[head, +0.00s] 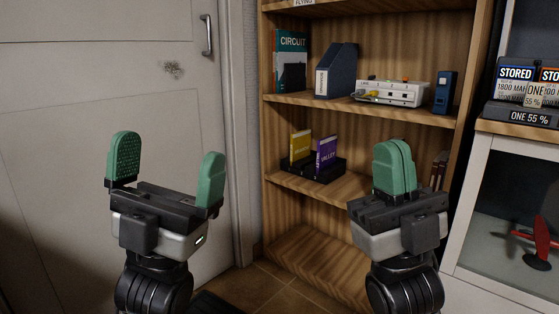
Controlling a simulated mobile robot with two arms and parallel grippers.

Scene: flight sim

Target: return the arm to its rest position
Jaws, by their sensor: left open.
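My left gripper (165,172) is raised in front of the white door at the left. Its two green fingers are wide apart with nothing between them. My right gripper (396,168) is raised in front of the lower part of the wooden shelf. Its green fingers are together, with no object visible between them. Both grippers point upward and appear apart from the furniture.
The wooden shelf (350,194) holds a binder (336,70), a white device (392,93) and a black holder (314,171) with yellow and purple booklets. A white cabinet (468,210) stands at right. The door (60,90) is at left.

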